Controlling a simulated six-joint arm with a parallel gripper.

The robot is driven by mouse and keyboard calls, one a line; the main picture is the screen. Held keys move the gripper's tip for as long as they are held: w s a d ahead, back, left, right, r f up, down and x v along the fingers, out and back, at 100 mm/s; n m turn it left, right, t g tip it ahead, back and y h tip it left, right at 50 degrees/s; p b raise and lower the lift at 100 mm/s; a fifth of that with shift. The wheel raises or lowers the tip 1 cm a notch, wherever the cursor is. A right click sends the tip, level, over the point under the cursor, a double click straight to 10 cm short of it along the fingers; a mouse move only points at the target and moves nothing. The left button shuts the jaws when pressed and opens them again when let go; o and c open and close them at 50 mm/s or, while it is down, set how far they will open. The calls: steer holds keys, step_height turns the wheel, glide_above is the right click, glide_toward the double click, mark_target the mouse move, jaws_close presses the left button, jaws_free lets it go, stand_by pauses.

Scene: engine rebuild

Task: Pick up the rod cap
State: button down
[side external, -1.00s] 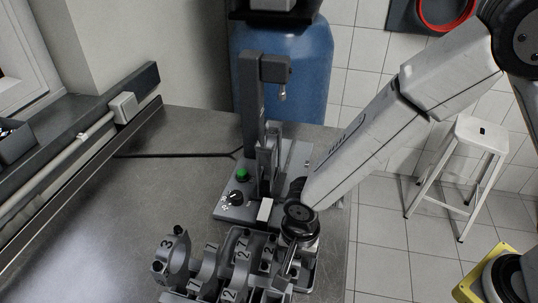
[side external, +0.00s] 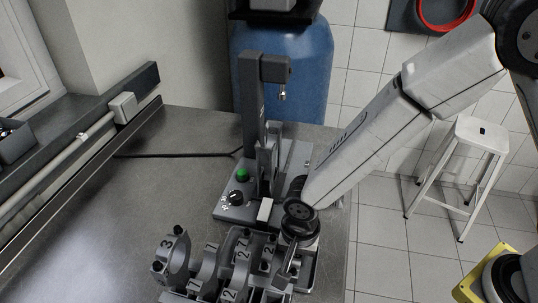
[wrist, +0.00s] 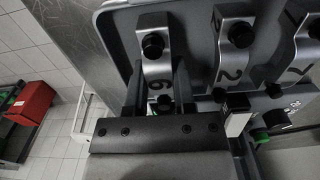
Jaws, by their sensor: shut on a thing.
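A grey metal rod cap marked 6 (wrist: 155,68), with dark bolts, stands in a tray in the wrist view. My gripper (wrist: 158,88) has one finger on each side of this cap and is shut on it. In the side view my gripper (side external: 288,264) points down at the right end of the tray, and the wrist hides most of the held cap. The cap still appears to be in the tray; I cannot tell whether it is lifted clear. Other numbered caps (side external: 174,256) stand to the left in the side view.
The grey tray (wrist: 112,28) holds several caps in close rows beside my fingers. A grey press (side external: 250,110) with a green button stands just behind it on the metal bench (side external: 130,190). The bench's right edge is close. Its left part is clear.

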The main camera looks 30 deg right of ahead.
steer(key=shift+r, duration=1.5)
steer(key=s+d+r, duration=0.7)
steer(key=s+r, duration=0.2)
steer(key=s, duration=0.3)
steer(key=shift+r, duration=0.35)
steer(key=w+r, duration=0.4)
steer(key=w, duration=0.6)
steer(key=w+r, duration=0.3)
steer(key=w, duration=0.8)
steer(key=w+a+r, duration=0.1)
steer(key=w+r, duration=0.3)
steer(key=w, duration=0.7)
steer(key=shift+w+r, duration=0.15)
steer(key=shift+r, duration=0.2)
